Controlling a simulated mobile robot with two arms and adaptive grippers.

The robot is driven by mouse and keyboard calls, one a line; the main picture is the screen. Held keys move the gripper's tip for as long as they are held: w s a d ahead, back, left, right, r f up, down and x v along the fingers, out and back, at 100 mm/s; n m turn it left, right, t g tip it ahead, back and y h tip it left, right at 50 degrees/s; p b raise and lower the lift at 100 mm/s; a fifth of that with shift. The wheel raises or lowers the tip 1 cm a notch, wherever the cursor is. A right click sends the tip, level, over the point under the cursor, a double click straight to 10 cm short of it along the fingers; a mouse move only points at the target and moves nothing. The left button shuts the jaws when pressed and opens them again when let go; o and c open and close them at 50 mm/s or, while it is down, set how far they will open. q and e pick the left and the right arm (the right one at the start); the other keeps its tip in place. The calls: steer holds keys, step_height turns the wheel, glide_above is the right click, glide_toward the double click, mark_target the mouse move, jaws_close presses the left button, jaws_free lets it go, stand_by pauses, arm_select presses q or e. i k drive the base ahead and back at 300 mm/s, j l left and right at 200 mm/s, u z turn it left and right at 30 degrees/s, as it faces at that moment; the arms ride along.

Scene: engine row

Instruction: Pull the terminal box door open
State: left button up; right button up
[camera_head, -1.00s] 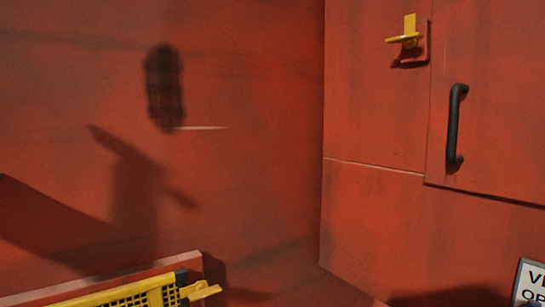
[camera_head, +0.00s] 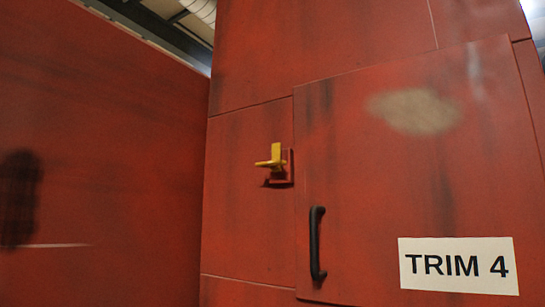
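A red door panel (camera_head: 375,190) fills the right part of the head view and looks shut, flush with the red cabinet. Its black vertical bar handle (camera_head: 316,244) is near the door's lower left edge. A yellow latch (camera_head: 272,157) on a small red bracket sits on the cabinet just left of the door edge, above the handle. A white label (camera_head: 459,265) on the door reads TRIM 4. Neither of my grippers shows in this view.
A red wall (camera_head: 90,150) stands to the left, with a dark blurred shadow at its left side. Overhead pipes and beams (camera_head: 180,18) show at the top. The space in front of the door looks clear in this view.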

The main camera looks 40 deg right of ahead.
mark_target(420, 179)
steer(key=z, duration=1.7)
